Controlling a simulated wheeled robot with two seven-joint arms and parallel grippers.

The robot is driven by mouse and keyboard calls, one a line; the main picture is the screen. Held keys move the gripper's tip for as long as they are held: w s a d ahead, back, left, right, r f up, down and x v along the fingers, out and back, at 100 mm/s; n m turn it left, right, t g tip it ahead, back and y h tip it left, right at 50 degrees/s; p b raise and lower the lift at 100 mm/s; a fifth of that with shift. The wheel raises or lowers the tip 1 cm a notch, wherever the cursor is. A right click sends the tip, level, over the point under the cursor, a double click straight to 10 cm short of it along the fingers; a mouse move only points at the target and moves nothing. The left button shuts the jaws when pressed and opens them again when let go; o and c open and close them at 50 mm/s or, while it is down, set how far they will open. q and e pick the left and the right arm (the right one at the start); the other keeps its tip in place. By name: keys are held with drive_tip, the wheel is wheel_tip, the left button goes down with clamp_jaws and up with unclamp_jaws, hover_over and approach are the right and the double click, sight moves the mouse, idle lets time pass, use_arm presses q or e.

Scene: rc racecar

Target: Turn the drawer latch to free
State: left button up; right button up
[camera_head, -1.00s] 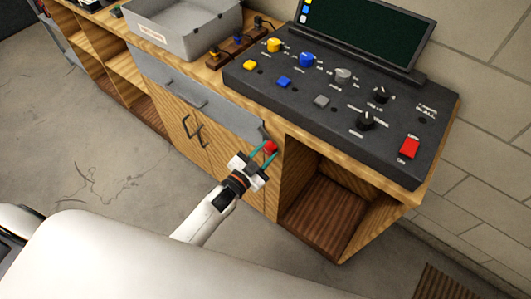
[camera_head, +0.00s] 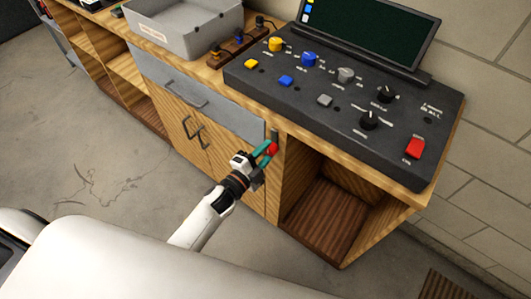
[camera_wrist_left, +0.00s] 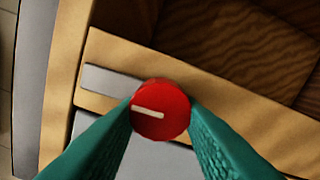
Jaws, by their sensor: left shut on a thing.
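The drawer latch is a round red knob (camera_head: 272,148) with a flat grey bar (camera_head: 274,135), at the right end of the grey drawer front (camera_head: 200,98). In the head view the bar points up beside the drawer. In the left wrist view the red knob (camera_wrist_left: 172,122) has a white line along the bar's direction, and the grey bar (camera_wrist_left: 112,82) lies over the wooden frame. My left gripper (camera_head: 263,155) is shut on the knob, its green fingers on either side. The drawer appears closed. My right gripper is not in view.
A black control panel (camera_head: 340,105) with knobs and buttons sits on the wooden bench top, with a screen (camera_head: 372,38) behind it. A grey bin (camera_head: 185,35) stands at the back left. An open wooden compartment (camera_head: 330,205) is right of the latch.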

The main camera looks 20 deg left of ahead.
use_arm(q)
drive_tip(key=shift+m, duration=0.4)
drive_tip(key=o, duration=1)
drive_tip(key=shift+s, duration=0.1)
drive_tip(key=shift+b+v, duration=0.75)
drive_tip(key=shift+v, duration=5.25)
